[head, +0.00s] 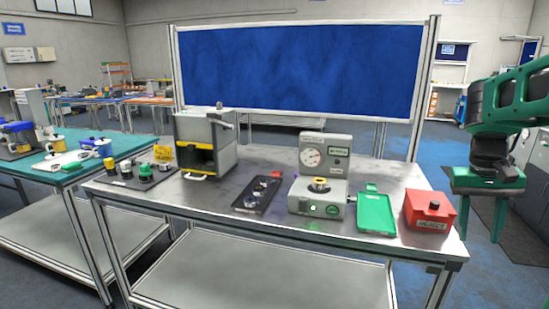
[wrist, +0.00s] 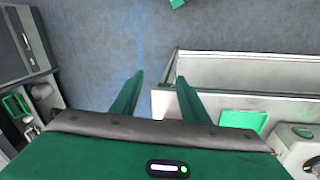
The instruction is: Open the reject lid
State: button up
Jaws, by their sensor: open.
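The red reject box (head: 428,222) stands at the right front end of the metal table, with a "REJECT" label on its front. Its red lid (head: 418,202) has a small black knob (head: 434,205) on top and looks shut. My gripper (head: 486,225) hangs to the right of the box, beyond the table's right end, with its fingers pointing down. It is open and empty, apart from the box.
A green tray (head: 376,212) lies just left of the reject box. Left of it stands a grey gauge machine (head: 325,165), then a dark tray (head: 250,198) and a grey box fixture (head: 215,140). A blue panel (head: 300,68) rises behind the table (head: 160,212).

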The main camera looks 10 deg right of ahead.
jog(key=shift+n+t+y, duration=0.3)
jog(key=shift+t+y, duration=0.2)
jog(key=shift+y, duration=0.4)
jog(key=s+a+f, duration=0.2)
jog(key=s+a, duration=0.2)
jog(key=s+a+f, duration=0.2)
jog(key=s+a, duration=0.2)
jog(key=s, duration=0.1)
jog(key=s+a+f, duration=0.2)
jog(key=s+a, duration=0.2)
jog(key=s, duration=0.1)
jog(key=shift+s+a+f, duration=0.15)
jog(key=shift+a+f, duration=0.2)
jog(key=shift+f, duration=0.05)
jog(key=shift+c, duration=1.1)
jog(key=shift+s+a+f, duration=0.1)
jog(key=shift+s+a, duration=0.1)
grip_shut()
